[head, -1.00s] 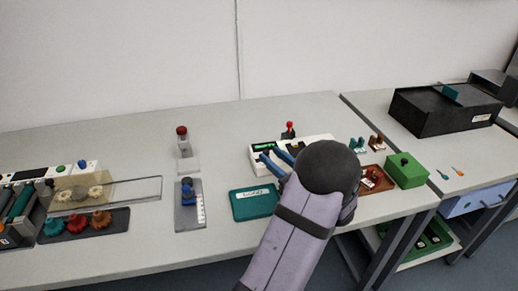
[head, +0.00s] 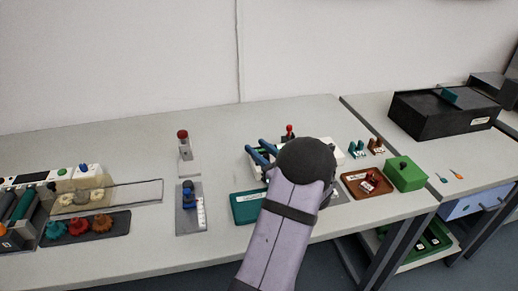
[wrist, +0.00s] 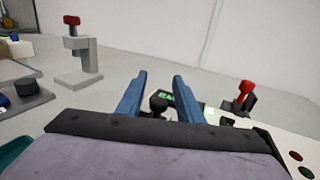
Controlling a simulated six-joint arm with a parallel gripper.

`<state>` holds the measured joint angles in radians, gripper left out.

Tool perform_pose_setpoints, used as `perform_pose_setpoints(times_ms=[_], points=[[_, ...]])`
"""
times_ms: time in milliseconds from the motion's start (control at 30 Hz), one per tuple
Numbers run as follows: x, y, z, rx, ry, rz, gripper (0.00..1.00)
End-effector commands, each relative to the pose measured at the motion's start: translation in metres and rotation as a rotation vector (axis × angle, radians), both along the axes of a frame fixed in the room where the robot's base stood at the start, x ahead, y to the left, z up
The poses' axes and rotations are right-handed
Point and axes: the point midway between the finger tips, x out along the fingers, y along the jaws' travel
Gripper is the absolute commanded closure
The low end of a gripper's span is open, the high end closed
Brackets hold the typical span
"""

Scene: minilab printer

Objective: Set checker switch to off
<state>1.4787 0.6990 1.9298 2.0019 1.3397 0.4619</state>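The checker is a white box (head: 345,158) on the middle table, mostly hidden behind my arm in the head view. In the wrist view its green-lit display (wrist: 167,97) shows between my fingers. A black knob (wrist: 158,104) on it also appears between the fingers. A red-topped lever (wrist: 245,91) stands to the right on a black base, and shows in the head view (head: 290,131). I cannot tell which is the checker switch. My gripper (head: 258,151) has two blue fingers, open and apart in the wrist view (wrist: 159,78), with nothing visibly held.
A teal tray (head: 245,208) lies in front. A brown tray (head: 352,188) and green box (head: 406,173) are at right. The table's back left is clear.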

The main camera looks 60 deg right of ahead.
Motion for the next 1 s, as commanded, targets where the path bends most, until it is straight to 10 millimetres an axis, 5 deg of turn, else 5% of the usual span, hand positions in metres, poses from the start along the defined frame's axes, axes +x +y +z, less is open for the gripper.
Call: perform_pose_setpoints(times_ms=[133,267,633,900,933,1000], points=[[0.0,0.0,0.0,0.0,0.0,0.0,0.69],[0.0,0.0,0.0,0.0,0.0,0.0,1.0],[0.017,0.017,-0.001,0.001,-0.001,0.004,1.0],[0.02,0.02,0.0,0.0,-0.001,0.006,1.0],[0.02,0.02,0.0,0.0,-0.001,0.006,0.82],[0.02,0.02,0.0,0.0,-0.001,0.006,0.67]])
